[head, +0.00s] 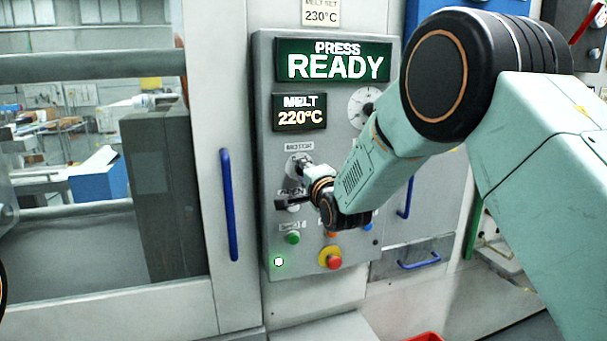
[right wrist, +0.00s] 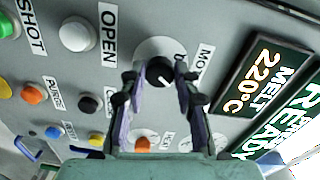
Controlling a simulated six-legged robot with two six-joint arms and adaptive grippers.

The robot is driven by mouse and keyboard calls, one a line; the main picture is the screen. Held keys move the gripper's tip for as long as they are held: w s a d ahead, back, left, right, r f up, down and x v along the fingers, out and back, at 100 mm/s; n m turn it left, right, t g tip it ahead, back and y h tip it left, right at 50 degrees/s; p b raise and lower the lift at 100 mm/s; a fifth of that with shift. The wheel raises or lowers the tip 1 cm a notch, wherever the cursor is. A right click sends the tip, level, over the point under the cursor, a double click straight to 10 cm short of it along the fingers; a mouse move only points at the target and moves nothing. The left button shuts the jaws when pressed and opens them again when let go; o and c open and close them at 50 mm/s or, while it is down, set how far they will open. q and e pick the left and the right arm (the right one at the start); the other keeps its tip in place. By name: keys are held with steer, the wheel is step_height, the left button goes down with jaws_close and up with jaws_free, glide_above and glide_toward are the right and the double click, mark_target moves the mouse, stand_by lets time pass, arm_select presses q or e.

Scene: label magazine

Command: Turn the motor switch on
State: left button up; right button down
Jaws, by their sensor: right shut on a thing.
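The motor switch (right wrist: 159,71) is a black round knob with a white pointer line on a pale round plate, under the MOTOR label (head: 299,146) on the grey control panel (head: 265,180). My right gripper (right wrist: 153,78) is shut on the knob, with a finger on either side of it in the right wrist view. In the head view my right gripper (head: 296,180) reaches the panel just below the MOTOR label and hides most of the switch. My left gripper is not in view.
The display (head: 334,61) reads PRESS READY; the melt display (head: 299,111) reads 220°C. A white dial (head: 364,106), green button (head: 292,238) and red emergency button (head: 331,257) are on the panel. A blue door handle (head: 229,204) stands left of it.

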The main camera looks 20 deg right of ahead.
steer(key=shift+d+r, duration=0.1)
steer(key=c, duration=1.4)
jaws_free()
steer(key=o, duration=0.4)
steer(key=shift+s+d, duration=0.15)
steer(key=shift+a, duration=0.2)
steer(key=s, duration=1.2)
steer(key=shift+d+r, duration=0.15)
steer(key=shift+d, duration=0.05)
steer(key=shift+w, duration=0.1)
